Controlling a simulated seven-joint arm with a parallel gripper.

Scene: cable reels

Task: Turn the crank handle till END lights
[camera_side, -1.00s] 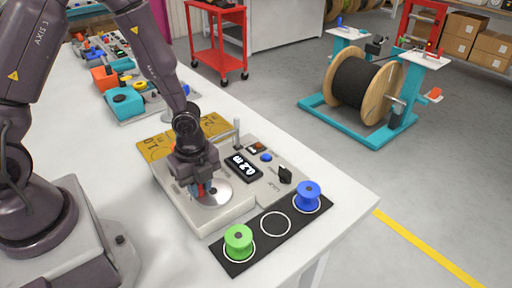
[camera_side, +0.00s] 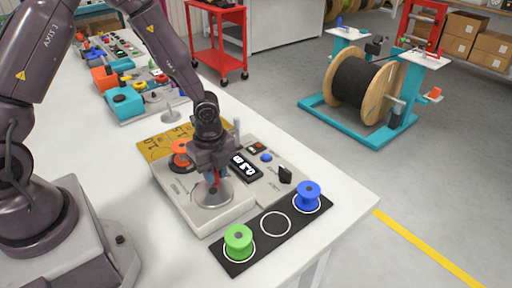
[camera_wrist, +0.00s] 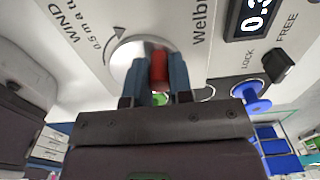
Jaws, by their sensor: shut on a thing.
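The winding machine (camera_side: 240,211) is a light grey box on the white table. Its round metal crank disc (camera_side: 203,195) lies on top, and the wrist view shows it too (camera_wrist: 124,62) beside printed WIND and a curved arrow. My gripper (camera_side: 212,182) is shut on the red crank handle (camera_wrist: 159,72), which stands between the blue-grey fingers (camera_wrist: 160,85). The display (camera_side: 245,168) reads about 0.3 m; its unit is partly hidden in the wrist view (camera_wrist: 253,17). The END lamp (camera_side: 256,148) shows a faint orange glow; its lettering is unreadable. An orange spool (camera_side: 181,154) sits at the back left.
A black mat (camera_side: 248,240) at the front holds a green spool (camera_side: 238,241), an empty ring (camera_side: 275,224) and a blue spool (camera_side: 308,195). A black LOCK/FREE knob (camera_side: 286,174) stands on the right. The table's right edge is close.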

